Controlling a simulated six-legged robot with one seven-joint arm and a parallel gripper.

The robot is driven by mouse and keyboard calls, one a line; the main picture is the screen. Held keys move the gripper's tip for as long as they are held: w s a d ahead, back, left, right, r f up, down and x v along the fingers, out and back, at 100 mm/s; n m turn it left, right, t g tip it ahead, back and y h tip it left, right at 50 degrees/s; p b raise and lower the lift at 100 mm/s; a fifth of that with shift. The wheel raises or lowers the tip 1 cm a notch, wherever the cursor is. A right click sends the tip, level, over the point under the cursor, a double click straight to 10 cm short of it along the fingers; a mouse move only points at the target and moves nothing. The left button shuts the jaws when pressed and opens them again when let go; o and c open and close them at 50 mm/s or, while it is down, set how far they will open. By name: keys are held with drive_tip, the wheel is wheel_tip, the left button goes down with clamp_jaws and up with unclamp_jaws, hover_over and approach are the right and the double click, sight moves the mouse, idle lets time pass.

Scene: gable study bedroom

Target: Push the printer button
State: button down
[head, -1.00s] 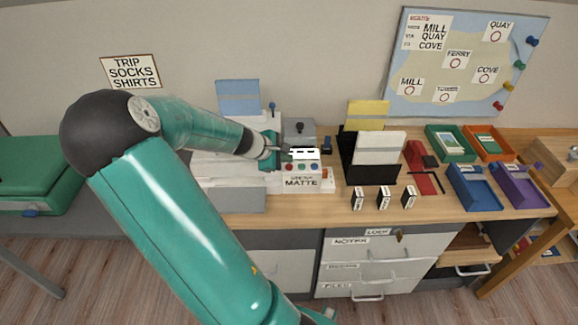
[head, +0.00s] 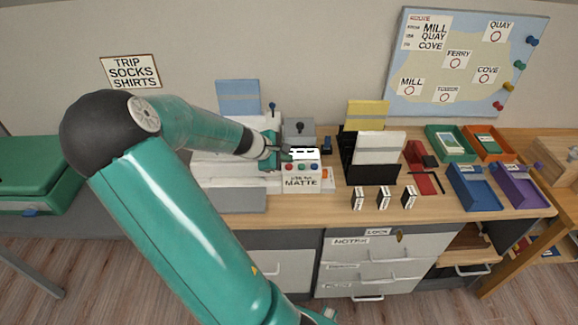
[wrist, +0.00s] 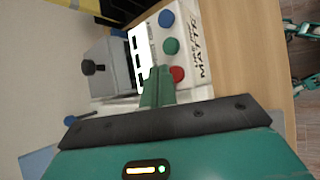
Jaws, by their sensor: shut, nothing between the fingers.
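The white printer (head: 205,168) stands on the desk, partly hidden by my arm. At its right is a white panel labelled MATTE (head: 300,183), with a bright strip display and a row of three buttons: a red button (head: 290,167), a green button (head: 302,167) and a blue button (head: 314,167). My gripper (head: 287,151) is shut and empty. Its fingertips (wrist: 158,80) appear beside the display and the red button; I cannot tell whether they touch the panel.
A grey box with a black knob (head: 299,132) stands behind the panel. A black file holder (head: 371,174) is to the right, with small upright labelled blocks (head: 383,198) in front. Coloured trays (head: 475,188) sit farther right. Bare desk lies in front of the panel.

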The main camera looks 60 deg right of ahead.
sight(285, 170)
drive_tip(key=shift+f, duration=0.15)
idle(0.5)
drive_tip(key=shift+f, duration=0.3)
drive_tip(key=shift+f, duration=0.4)
idle(0.6)
drive_tip(key=shift+r, duration=0.85)
drive_tip(key=shift+r, duration=2.5)
drive_tip(key=shift+w+a, duration=0.1)
